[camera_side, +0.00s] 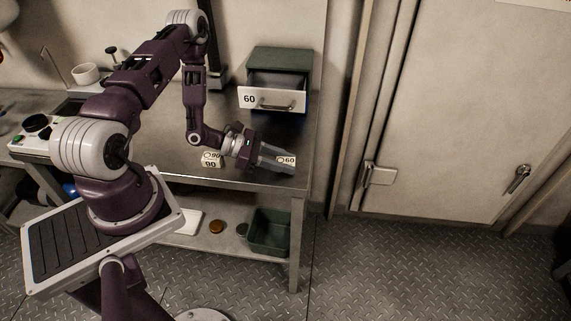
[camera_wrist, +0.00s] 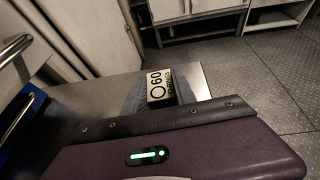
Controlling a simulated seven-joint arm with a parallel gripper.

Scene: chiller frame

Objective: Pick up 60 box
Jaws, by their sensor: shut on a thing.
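The 60 box (camera_side: 287,160) is a small white box with a black "60" on it, near the right front corner of the metal table. My gripper (camera_side: 278,158) is shut on it, with its grey fingers on either side. In the wrist view the 60 box (camera_wrist: 158,86) shows between the fingers, with part of it hidden by the gripper body. I cannot tell whether the box touches the table. The 90 box (camera_side: 211,160) stands on the table to the left of my gripper.
A green drawer unit (camera_side: 281,60) stands at the back right of the table, its drawer (camera_side: 272,98) labelled 60 pulled open. A green bin (camera_side: 270,234) sits on the lower shelf. The table's right edge is close to my gripper.

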